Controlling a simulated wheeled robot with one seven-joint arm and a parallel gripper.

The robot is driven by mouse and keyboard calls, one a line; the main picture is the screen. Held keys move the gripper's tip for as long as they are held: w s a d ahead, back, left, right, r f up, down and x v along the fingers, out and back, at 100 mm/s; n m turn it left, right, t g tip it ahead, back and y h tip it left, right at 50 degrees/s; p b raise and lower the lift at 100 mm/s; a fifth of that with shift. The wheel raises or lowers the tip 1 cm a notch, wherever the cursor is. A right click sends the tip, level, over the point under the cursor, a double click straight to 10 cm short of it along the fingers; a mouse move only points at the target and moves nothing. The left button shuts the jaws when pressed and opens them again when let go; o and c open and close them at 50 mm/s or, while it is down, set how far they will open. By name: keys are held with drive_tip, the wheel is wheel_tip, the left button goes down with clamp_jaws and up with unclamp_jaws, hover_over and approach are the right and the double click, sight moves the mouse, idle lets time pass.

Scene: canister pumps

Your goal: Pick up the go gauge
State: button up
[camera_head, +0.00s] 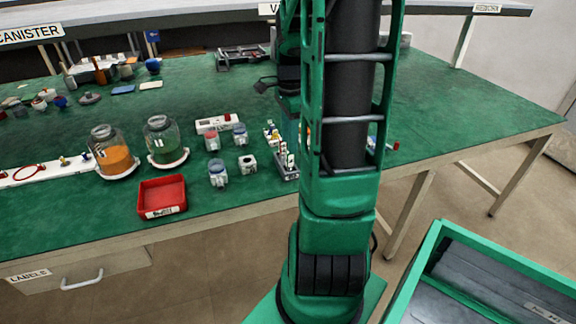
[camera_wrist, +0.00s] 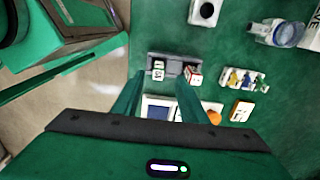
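A small grey holder (camera_wrist: 175,62) lies ahead of my gripper in the wrist view. A white block with green markings (camera_wrist: 158,70) sits at its left end and looks like the go gauge, though the label is too small to read. A white block with red markings (camera_wrist: 194,76) sits at its right end. My gripper (camera_wrist: 160,79) is open and empty, its green fingers spread apart above the table on the near side of the holder. In the head view the holder (camera_head: 290,175) stands near the table's front edge, and my arm hides the fingertips.
A rack of coloured pieces (camera_wrist: 244,80) lies right of the holder, and a white device with a dark screen (camera_wrist: 158,112) shows between the fingers. Small lidded jars (camera_head: 218,174), a red tray (camera_head: 162,197) and glass canisters (camera_head: 113,155) stand left. The back right tabletop is clear.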

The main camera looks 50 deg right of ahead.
sight(290, 166)
drive_tip(key=shift+s+f, duration=0.2)
drive_tip(key=shift+f, duration=3.5)
clamp_jaws()
